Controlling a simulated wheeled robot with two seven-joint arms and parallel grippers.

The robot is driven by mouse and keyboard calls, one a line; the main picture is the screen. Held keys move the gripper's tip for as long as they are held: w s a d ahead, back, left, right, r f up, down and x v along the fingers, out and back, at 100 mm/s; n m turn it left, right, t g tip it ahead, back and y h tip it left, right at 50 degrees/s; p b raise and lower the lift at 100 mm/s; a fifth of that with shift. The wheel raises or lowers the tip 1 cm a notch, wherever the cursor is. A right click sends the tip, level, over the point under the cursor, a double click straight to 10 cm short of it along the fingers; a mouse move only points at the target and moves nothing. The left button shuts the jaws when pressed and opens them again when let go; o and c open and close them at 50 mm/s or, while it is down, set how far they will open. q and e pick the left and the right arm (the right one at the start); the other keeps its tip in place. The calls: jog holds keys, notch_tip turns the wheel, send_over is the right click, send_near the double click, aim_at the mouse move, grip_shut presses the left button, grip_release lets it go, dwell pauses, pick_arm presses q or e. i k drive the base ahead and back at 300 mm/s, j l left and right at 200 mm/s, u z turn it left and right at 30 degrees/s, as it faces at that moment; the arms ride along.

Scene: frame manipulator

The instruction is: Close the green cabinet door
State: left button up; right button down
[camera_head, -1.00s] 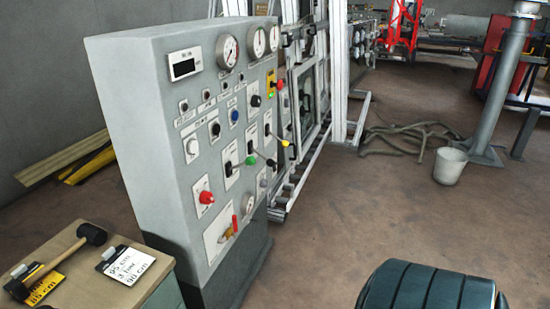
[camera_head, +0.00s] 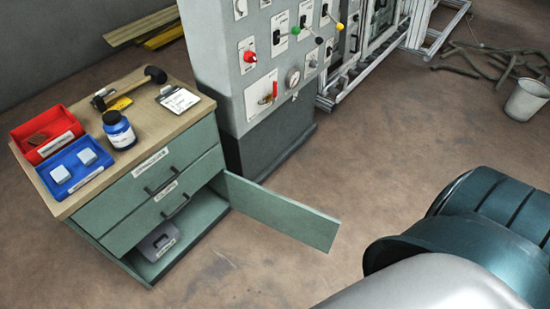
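The green cabinet (camera_head: 150,200) stands at the left in the head view, with a wooden top and two drawers that look shut. Its green door (camera_head: 280,210) is hinged at the cabinet's right side and stands wide open, pointing out to the right over the floor. The lower compartment (camera_head: 195,225) is exposed, and a grey case with a label (camera_head: 157,241) lies inside it. A part of my own arm fills the lower right corner, apart from the door. Neither of my grippers shows.
A grey control panel (camera_head: 235,95) stands right behind the cabinet. On the cabinet top are a red bin (camera_head: 35,127), a blue bin (camera_head: 95,172), a blue bottle (camera_head: 119,130) and a hammer (camera_head: 130,88). A white bucket (camera_head: 524,102) stands far right. The floor around the door is clear.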

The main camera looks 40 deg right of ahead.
aim_at(309, 227)
jog(key=u, duration=1.55)
jog(key=k+l, duration=0.25)
jog(key=l, duration=0.25)
jog(key=k+l, duration=0.3)
jog(key=l, duration=0.2)
jog(key=k+l, duration=0.25)
jog(key=l, duration=0.25)
jog(key=k+l, duration=0.25)
jog(key=l, duration=0.25)
jog(key=k+l, duration=0.3)
jog(key=l, duration=0.2)
jog(key=k+l, duration=0.25)
jog(key=l, duration=0.25)
jog(key=k+l, duration=0.25)
jog(key=l, duration=0.25)
jog(key=k+l, duration=0.3)
jog(key=l, duration=0.15)
